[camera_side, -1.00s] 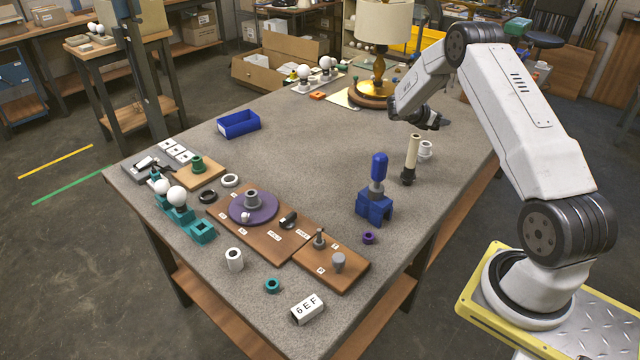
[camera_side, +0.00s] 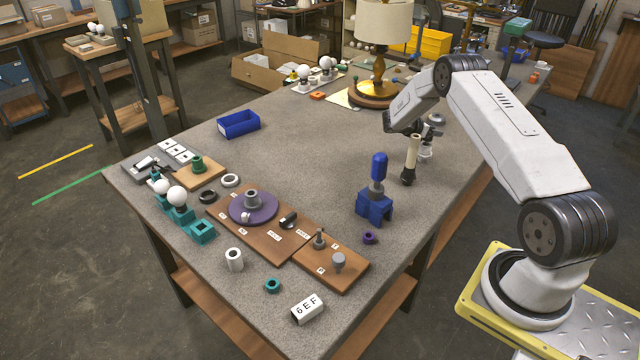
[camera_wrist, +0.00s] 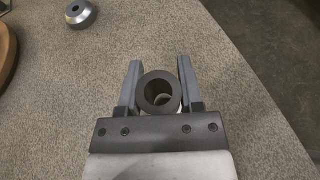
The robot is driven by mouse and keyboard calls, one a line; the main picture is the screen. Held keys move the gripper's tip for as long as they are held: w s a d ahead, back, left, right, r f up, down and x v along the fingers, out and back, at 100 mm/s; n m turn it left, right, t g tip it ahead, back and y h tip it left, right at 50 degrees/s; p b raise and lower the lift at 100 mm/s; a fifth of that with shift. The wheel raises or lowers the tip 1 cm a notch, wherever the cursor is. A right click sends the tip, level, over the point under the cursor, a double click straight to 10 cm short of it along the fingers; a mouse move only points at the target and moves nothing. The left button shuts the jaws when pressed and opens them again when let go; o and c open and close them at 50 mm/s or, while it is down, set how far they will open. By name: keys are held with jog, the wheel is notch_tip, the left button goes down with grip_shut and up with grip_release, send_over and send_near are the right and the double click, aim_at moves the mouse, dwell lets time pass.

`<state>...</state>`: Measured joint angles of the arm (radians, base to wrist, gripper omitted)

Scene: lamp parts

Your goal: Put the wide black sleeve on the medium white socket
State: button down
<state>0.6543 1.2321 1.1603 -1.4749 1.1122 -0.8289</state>
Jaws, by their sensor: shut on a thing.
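The wide black sleeve (camera_wrist: 147,92) shows in the wrist view as a dark ring, end-on, between the fingers of my gripper (camera_wrist: 159,88). My gripper is shut on it. White shows through and just below the ring's opening, so the sleeve is over or partly around a white part. In the side view the white socket (camera_side: 425,153) stands upright on the table, directly under my gripper. I cannot tell how far the sleeve sits on it. The sleeve is mostly hidden by my gripper in the side view.
A cream tube with a dark lower part (camera_side: 412,152) stands just left of the socket, close to my gripper. A metallic cone-shaped part (camera_side: 434,119) sits behind. The blue-handled tool (camera_side: 378,167) stands in a blue block nearer the front. The table's middle is clear.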

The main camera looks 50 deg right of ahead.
jog(key=shift+f, duration=0.45)
jog(key=shift+f, duration=0.35)
jog(key=shift+c, duration=1.2)
grip_release()
jog(key=shift+f, duration=0.1)
jog(key=shift+r, duration=0.45)
jog(key=v, duration=1.2)
jog(key=shift+r, duration=0.1)
